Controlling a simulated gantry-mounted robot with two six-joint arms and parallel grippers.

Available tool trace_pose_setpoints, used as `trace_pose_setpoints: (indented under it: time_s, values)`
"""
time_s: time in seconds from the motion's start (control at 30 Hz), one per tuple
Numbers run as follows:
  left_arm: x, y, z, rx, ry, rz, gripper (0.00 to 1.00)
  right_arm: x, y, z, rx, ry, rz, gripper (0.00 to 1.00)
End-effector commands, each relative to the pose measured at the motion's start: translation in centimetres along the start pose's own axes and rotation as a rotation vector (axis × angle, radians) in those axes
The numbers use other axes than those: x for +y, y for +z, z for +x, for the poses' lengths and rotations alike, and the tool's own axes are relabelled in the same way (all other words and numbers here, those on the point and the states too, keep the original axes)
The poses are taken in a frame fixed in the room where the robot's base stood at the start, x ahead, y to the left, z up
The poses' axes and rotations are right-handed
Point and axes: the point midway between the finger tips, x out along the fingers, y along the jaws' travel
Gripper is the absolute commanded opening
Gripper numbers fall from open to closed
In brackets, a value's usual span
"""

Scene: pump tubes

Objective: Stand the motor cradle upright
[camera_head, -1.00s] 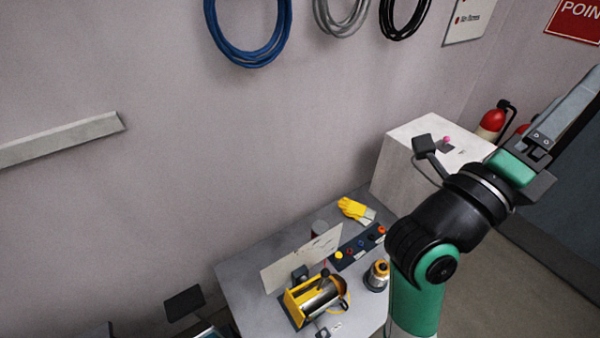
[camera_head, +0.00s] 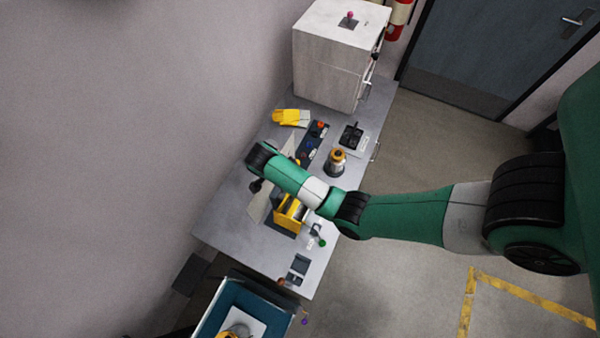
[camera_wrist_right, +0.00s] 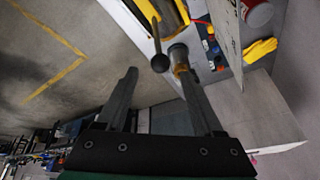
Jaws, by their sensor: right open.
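The motor cradle (camera_head: 290,214), a yellow frame around a silver cylinder, sits on the grey bench, partly covered by my right arm in the head view. Whether it is upright or tipped is hard to tell. In the right wrist view its yellow frame (camera_wrist_right: 172,14) shows at the top edge, with a dark lever ending in a ball knob. My right gripper (camera_wrist_right: 157,68) is open, its fingers apart with nothing gripped; the knob appears beyond them, apparently untouched. In the head view the gripper is mostly hidden by my arm. My left gripper is not in view.
A yellow-topped metal part (camera_head: 337,160) stands right of a dark strip with coloured knobs (camera_head: 312,143). Yellow gloves (camera_head: 290,117) and a white cabinet (camera_head: 325,68) are at the far end. A blue bin (camera_head: 222,301) is at the near end. A thin upright panel stands behind the cradle.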

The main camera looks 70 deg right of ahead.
Motion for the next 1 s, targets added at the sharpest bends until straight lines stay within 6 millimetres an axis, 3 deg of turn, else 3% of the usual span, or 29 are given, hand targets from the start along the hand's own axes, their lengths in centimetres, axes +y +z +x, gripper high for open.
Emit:
trace_pose_setpoints:
  time_s: [0.2,0.4,0.53,0.8,1.0]
  values:
    - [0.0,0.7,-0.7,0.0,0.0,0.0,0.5,0.1,0.0,5.1,0.002,0.004,0.0,0.69]
    - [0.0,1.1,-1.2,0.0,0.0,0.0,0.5,0.0,0.0,8.8,0.001,0.001,0.001,0.69]
    - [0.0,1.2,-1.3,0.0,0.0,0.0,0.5,0.0,0.0,9.8,0.0,0.0,0.001,0.69]
    - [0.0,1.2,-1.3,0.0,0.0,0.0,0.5,0.0,0.0,9.9,-0.001,-0.002,0.001,0.69]
    - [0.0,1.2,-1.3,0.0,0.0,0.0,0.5,0.0,0.0,9.8,-0.001,-0.002,0.001,0.33]
